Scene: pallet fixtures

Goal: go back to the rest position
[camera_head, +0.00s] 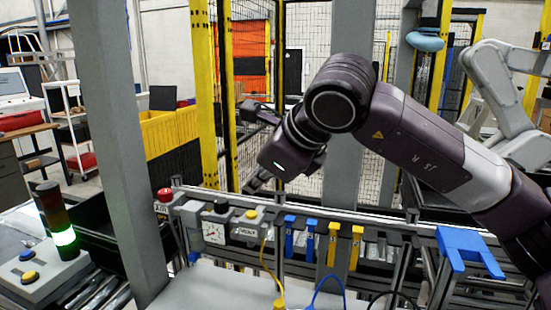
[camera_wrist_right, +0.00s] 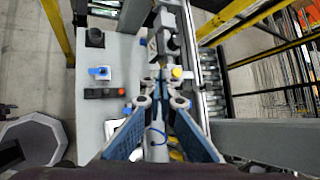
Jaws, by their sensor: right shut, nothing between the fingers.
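My right arm comes in from the right in the head view, bends at a raised joint and reaches down to the left behind the row of fixtures. My right gripper (camera_wrist_right: 161,88) shows best in the right wrist view. Its two blue-padded fingers come together at the tips, shut with nothing between them. Below it in that view are a pale work surface (camera_wrist_right: 121,52) and a grey rail with fittings. My left gripper is not in view.
A rail carries a red button (camera_head: 165,194), a gauge (camera_head: 214,232), and blue and yellow holders (camera_head: 333,244). A blue bracket (camera_head: 468,250) stands at right. A grey post (camera_head: 112,130) rises at left, near a lit signal tower (camera_head: 58,220). Yellow-framed fencing stands behind.

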